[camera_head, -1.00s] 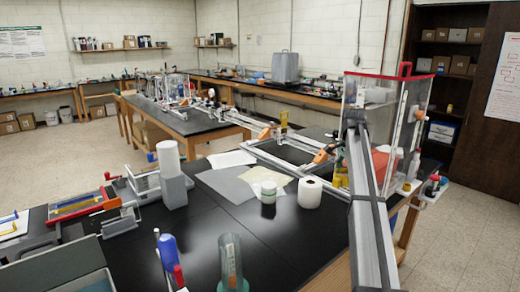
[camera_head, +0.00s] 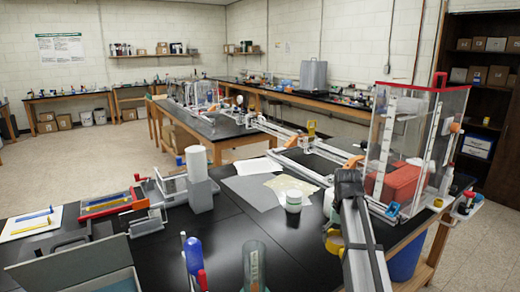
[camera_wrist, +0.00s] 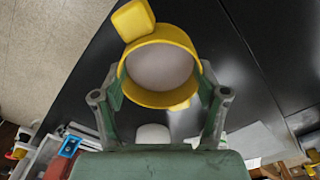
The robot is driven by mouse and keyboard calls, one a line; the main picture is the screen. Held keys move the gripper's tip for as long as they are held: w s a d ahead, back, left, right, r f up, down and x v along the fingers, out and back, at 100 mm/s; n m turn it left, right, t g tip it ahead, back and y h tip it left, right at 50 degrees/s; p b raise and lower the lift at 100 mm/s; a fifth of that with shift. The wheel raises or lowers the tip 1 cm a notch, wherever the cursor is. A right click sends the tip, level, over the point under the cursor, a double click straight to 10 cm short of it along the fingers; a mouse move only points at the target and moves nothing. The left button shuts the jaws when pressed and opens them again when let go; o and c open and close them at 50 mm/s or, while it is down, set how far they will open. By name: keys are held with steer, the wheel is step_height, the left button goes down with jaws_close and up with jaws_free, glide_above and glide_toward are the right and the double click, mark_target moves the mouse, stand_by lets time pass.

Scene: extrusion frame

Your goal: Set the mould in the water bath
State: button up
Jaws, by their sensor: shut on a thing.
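The mould (camera_wrist: 160,65) looks like a yellow round cup with a pale inside and a yellow tab on its rim. My gripper (camera_wrist: 160,98) is shut on it, with one finger on each side. In the head view the mould (camera_head: 333,244) shows as a small yellow piece by the end of my arm, above the near black bench. My gripper (camera_head: 338,232) is small there and partly hidden by the arm. A clear tank with a red rim (camera_head: 415,130) stands at right, and an open grey box with a bluish inside (camera_head: 75,264) at lower left; I cannot tell which is the water bath.
A clear cylinder (camera_head: 254,268) and a blue-topped tool (camera_head: 193,256) stand at the near edge. The bench (camera_head: 150,250) between is bare.

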steer(key=shift+n, duration=0.8)
steer(key=s+a+f, duration=0.1)
steer(key=a, duration=0.1)
steer(key=s+a+f, duration=0.1)
steer(key=s+a, duration=0.1)
steer(key=a, duration=0.1)
steer(key=s+a+f, duration=0.1)
steer(key=s+a, duration=0.1)
steer(key=a, duration=0.1)
steer(key=shift+s+f, duration=0.15)
steer(key=shift+f, duration=0.25)
steer(key=shift+a, duration=0.4)
